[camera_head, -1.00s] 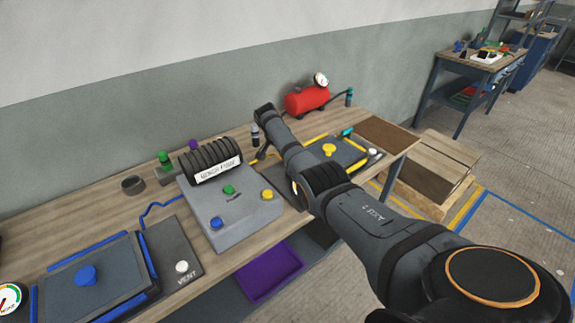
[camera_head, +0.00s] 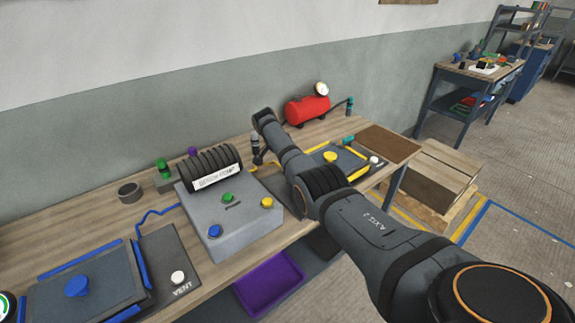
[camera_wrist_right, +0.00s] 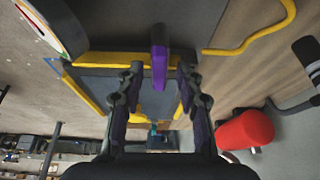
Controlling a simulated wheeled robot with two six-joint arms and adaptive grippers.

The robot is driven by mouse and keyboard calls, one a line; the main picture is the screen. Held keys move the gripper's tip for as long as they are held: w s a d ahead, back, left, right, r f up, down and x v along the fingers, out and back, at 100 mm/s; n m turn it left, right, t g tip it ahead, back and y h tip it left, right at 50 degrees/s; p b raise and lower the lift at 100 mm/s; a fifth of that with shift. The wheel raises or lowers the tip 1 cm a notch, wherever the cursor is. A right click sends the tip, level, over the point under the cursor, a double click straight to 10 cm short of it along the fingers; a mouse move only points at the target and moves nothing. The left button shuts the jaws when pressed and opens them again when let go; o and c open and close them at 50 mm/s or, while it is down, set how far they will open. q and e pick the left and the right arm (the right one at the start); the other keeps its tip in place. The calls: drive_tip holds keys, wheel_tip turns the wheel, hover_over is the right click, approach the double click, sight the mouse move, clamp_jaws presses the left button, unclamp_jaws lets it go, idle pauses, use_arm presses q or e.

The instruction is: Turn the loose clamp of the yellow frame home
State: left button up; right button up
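The yellow frame (camera_head: 364,164) lies around a grey mould with a yellow knob (camera_head: 330,157), towards the right end of the bench, partly hidden by my right arm. In the right wrist view the yellow frame (camera_wrist_right: 125,58) lies beyond my fingers. A purple upright piece (camera_wrist_right: 159,58) stands at its near bar, seemingly a clamp handle. My right gripper (camera_wrist_right: 160,100) is open, a finger either side of the mould in the picture, with the purple piece in line with the gap and not gripped. In the head view my right arm hides the gripper. My left gripper is not in view.
A grey pump box (camera_head: 232,215) with coloured buttons stands left of my arm. A red tank (camera_head: 307,108) stands behind, also in the wrist view (camera_wrist_right: 245,130). A blue-framed mould (camera_head: 85,285) lies at left. A wooden crate (camera_head: 425,180) stands beyond the bench's right end.

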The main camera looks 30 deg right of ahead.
drive_tip(key=v, duration=1.2)
idle(0.3)
